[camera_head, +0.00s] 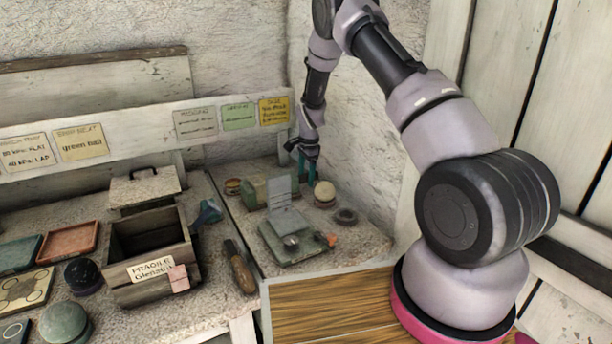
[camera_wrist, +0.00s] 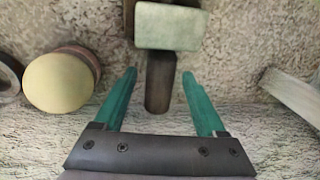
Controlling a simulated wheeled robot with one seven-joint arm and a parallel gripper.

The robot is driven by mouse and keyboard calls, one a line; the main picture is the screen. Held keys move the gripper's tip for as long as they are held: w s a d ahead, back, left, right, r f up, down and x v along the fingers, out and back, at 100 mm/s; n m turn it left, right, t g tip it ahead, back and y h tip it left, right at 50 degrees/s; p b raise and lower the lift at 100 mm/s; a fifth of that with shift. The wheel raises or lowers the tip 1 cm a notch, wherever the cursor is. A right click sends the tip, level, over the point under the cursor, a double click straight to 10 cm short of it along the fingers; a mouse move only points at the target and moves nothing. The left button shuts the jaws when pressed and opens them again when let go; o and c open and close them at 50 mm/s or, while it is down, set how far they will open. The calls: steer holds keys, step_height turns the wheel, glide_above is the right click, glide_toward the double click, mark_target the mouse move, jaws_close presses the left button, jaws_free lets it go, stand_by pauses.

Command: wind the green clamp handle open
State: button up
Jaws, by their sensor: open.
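My gripper (camera_head: 308,168) points down over the back right of the bench, its teal fingers apart. In the wrist view my gripper (camera_wrist: 159,74) has a dark upright bar (camera_wrist: 160,88) in the gap between its fingers, with a pale green block (camera_wrist: 170,27) at the bar's far end. This may be the clamp handle; I cannot tell for sure. No contact between fingers and bar shows. In the head view a green box-like part (camera_head: 256,192) stands left of my gripper, partly behind a grey upright plate (camera_head: 286,194).
A dark ring (camera_head: 346,216) lies nearby. A green-based device (camera_head: 290,248) stands in front. A wooden crate (camera_head: 150,262) is at left.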

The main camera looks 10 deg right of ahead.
jaws_close()
steer(key=shift+s+d+f+t+y, duration=0.1)
steer(key=shift+s+t+y, duration=0.15)
steer(key=shift+t, duration=0.6)
steer(key=shift+s+d+f+t+y, duration=0.15)
steer(key=shift+t+y, duration=0.1)
steer(key=shift+t, duration=0.6)
steer(key=shift+a+r+t, duration=0.1)
steer(key=shift+a+t, duration=0.1)
steer(key=shift+t, duration=0.2)
jaws_free()
steer(key=shift+r, duration=0.1)
